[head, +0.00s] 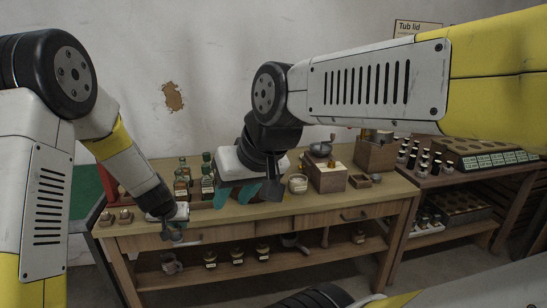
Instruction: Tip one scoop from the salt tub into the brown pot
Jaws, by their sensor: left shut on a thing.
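My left gripper (178,222) is at the front left edge of the wooden table (240,218). It is shut on a small grey thing (176,236), possibly a scoop, whose shape is partly hidden. My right gripper (248,192) hangs over the middle of the table with its teal-padded fingers apart and nothing visible between them. A small pale round tub (298,184) with a label stands just right of it; I cannot read whether it is the salt tub. Several small dark labelled pots (238,257) stand on the lower shelf. I cannot tell which vessel is the brown pot.
A rack of dark bottles (423,160) stands on the neighbouring table.

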